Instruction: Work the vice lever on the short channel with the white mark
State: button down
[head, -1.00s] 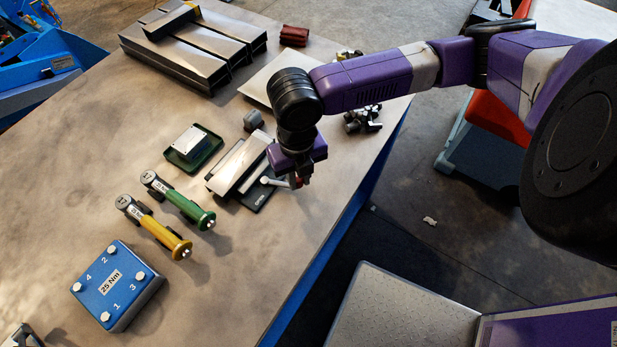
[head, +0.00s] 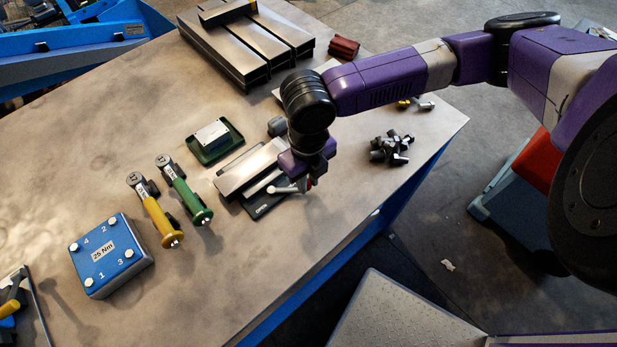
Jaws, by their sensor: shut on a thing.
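A short metal channel (head: 243,172) lies on the bench in a small dark vice (head: 262,208), just left of my gripper. The vice lever (head: 284,189) is a pale grey bar that reaches right from the vice to my gripper. My purple gripper (head: 311,182) points down at the lever's outer end and is shut on it. The fingertips are small here and partly hide that end.
A green tray with a metal block (head: 213,140) stands behind the channel. A green-handled wrench (head: 189,198), a yellow-handled wrench (head: 157,216) and a blue 25 Nm box (head: 112,256) lie to the left. Long channels (head: 246,45) are stacked behind. Dark fittings (head: 391,148) lie right.

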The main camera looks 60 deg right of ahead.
jog(key=shift+d, duration=0.1)
jog(key=c, duration=1.3)
grip_release()
notch_tip(320, 180, up, 8)
jog(key=shift+f, duration=0.1)
